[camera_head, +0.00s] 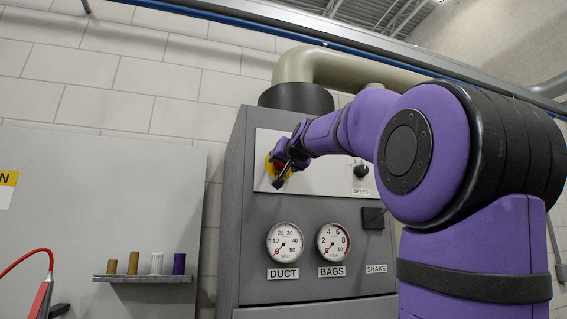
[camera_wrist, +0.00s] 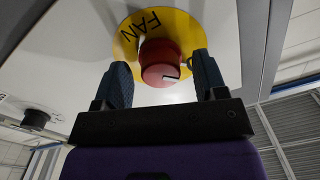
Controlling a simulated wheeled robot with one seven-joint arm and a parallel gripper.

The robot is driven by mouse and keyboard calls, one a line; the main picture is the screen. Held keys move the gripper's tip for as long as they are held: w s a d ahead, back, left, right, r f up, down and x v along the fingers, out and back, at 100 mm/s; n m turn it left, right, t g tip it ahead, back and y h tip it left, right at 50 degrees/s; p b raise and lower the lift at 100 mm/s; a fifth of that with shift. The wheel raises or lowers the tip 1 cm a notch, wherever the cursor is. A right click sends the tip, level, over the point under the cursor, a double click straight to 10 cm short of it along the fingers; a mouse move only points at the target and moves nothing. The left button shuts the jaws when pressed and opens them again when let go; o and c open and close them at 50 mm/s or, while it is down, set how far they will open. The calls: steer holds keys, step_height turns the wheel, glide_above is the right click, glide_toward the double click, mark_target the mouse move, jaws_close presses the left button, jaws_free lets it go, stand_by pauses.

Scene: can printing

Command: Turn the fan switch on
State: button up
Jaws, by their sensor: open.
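The fan switch (camera_wrist: 160,62) is a red round knob with a short white-and-black mark on its face. It sits on a yellow round plate (camera_wrist: 128,42) lettered FAN, on the white panel of a grey cabinet. In the head view the yellow plate (camera_head: 270,166) shows at the panel's left, and my gripper (camera_head: 283,172) partly covers the switch. In the wrist view my gripper (camera_wrist: 163,80) is open, with one dark finger on each side of the red knob. A gap shows at the left finger; I cannot tell whether the right one touches.
The grey cabinet (camera_head: 255,235) carries a speed knob (camera_head: 361,172), a DUCT gauge (camera_head: 285,243), a BAGS gauge (camera_head: 333,242) and a SHAKE control (camera_head: 374,218). A small shelf (camera_head: 145,278) with several coloured cylinders is at the left. A red cable (camera_head: 28,256) hangs lower left.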

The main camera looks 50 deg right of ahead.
steer(key=shift+w+d, duration=0.15)
steer(key=shift+w, duration=0.05)
steer(key=c, duration=0.9)
